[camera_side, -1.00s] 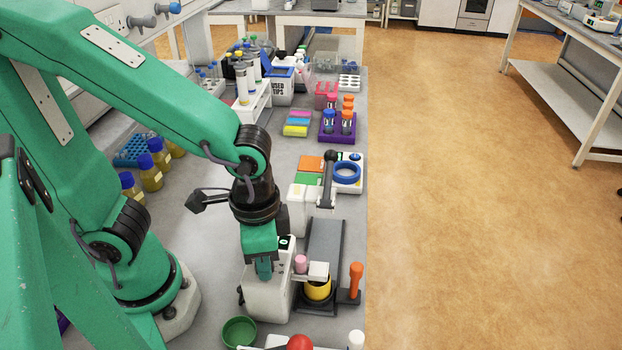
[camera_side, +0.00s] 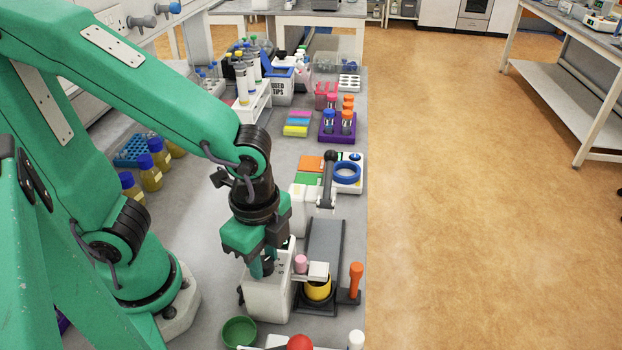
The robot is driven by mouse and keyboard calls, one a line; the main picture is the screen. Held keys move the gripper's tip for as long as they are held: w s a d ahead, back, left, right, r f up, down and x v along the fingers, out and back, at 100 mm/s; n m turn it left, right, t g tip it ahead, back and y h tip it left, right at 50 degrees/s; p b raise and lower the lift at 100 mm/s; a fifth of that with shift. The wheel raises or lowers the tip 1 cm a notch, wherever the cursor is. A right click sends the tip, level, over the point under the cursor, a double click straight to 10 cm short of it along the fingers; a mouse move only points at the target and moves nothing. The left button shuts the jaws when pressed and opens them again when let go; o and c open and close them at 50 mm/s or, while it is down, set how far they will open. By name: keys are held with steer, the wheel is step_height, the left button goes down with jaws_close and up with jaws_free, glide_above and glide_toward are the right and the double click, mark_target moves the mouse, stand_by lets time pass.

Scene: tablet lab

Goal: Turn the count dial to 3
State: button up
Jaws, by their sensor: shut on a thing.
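The white tablet machine (camera_side: 270,299) stands near the front edge of the bench, with a pink knob (camera_side: 301,264) and a yellow cup (camera_side: 317,290) on its right side. My gripper (camera_side: 262,268) points down at the top of this machine. Its fingers are shut on the count dial, which they and the gripper body hide. The dial's marks and setting cannot be read from this view.
An orange-handled lever (camera_side: 356,280) stands right of the machine, and a grey ramp (camera_side: 324,243) lies behind it. A green bowl (camera_side: 239,332) is in front. A white device with a black-knobbed lever (camera_side: 329,178) stands behind my gripper.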

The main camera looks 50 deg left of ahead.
mark_target(265, 258)
steer(key=shift+r, duration=0.1)
stand_by(0.3)
steer(key=o, duration=1)
steer(key=shift+r, duration=3.9)
steer(key=w+a+r+n+t, duration=0.1)
steer(key=a+n+t, duration=0.1)
steer(key=a+n, duration=0.2)
steer(key=w+a+r+n+t, duration=0.1)
steer(key=w+a+n, duration=0.1)
steer(key=a+n, duration=0.3)
steer(key=w+a+r+n+t, duration=0.1)
steer(key=a+r+n+t, duration=0.1)
steer(key=a+n, duration=0.2)
steer(key=shift+w+a+t, duration=0.15)
steer(key=shift+w+t, duration=0.05)
steer(key=shift+t, duration=0.1)
